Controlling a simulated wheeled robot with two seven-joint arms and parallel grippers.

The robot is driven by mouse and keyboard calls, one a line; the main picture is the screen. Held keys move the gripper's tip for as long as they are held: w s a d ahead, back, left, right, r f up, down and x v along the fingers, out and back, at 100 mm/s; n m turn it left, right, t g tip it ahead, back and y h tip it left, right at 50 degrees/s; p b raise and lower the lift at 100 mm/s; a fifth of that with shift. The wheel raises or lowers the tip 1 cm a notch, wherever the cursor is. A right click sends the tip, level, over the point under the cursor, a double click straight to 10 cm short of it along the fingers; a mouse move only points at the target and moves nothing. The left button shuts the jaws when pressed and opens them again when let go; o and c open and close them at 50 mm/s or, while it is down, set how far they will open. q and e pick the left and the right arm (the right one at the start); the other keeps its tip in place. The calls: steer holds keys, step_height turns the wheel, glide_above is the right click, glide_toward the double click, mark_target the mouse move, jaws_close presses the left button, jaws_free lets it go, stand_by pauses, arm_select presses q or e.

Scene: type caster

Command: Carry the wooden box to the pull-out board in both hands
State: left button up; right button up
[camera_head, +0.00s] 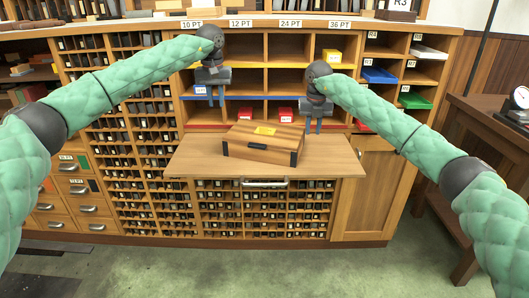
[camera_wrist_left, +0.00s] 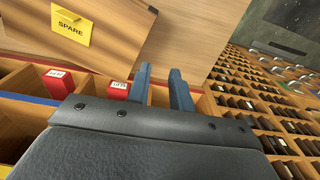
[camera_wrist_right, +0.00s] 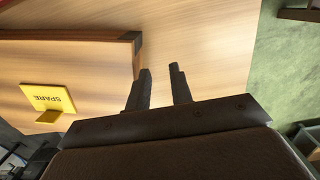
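The wooden box (camera_head: 262,144) has dark corners and a yellow SPARE label. It rests on the pull-out board (camera_head: 205,159), near its middle. In the left wrist view the box (camera_wrist_left: 112,22) is at the upper left; in the right wrist view the box (camera_wrist_right: 75,55) is at the left. My left gripper (camera_head: 211,101) is open and empty, above and behind the box's left side. Its fingers (camera_wrist_left: 165,88) are apart. My right gripper (camera_head: 313,130) is open and empty, beside the box's right end, with fingers (camera_wrist_right: 160,85) apart. Neither gripper appears to touch the box.
A dark side table (camera_head: 480,110) stands at the right. The board has bare room around the box.

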step_height(320, 180, up, 12)
steer(key=shift+s, duration=0.4)
steer(key=shift+f, duration=0.1)
stand_by(0.4)
